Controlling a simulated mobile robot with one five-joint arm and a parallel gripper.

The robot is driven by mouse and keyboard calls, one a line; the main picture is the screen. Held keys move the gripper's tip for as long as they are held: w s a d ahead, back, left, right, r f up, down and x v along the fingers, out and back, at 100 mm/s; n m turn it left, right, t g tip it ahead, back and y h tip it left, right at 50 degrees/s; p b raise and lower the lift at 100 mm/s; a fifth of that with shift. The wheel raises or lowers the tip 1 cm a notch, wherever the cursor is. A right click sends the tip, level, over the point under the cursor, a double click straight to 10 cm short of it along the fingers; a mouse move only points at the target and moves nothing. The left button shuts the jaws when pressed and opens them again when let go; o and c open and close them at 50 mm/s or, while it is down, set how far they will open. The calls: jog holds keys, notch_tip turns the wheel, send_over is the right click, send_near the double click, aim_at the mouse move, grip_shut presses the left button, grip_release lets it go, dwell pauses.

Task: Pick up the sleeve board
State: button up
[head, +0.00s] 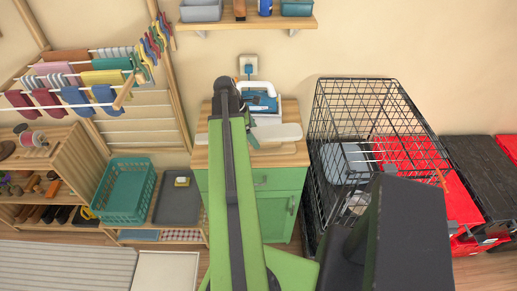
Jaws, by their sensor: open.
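The sleeve board (281,133) appears to be the long pale grey board lying across the wooden top of the green cabinet (275,180). A wooden piece shows just below it, perhaps its base. My green arm crosses in front of its middle, so only its right part and a small left tip show.
A blue and white iron (260,92) stands behind the board. A black wire crate (365,100) is close on the right, with red totes (420,155) beyond. A teal basket (124,190), grey tray (178,201) and drying rack (85,75) are left. A shelf (250,22) hangs above.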

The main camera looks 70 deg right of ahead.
jog(key=shift+f, duration=0.1)
jog(key=b+x, duration=0.5)
jog(key=shift+a+f, duration=0.15)
jog(key=shift+f, duration=0.05)
jog(key=shift+r, duration=0.15)
jog(key=shift+c, duration=0.3)
grip_shut()
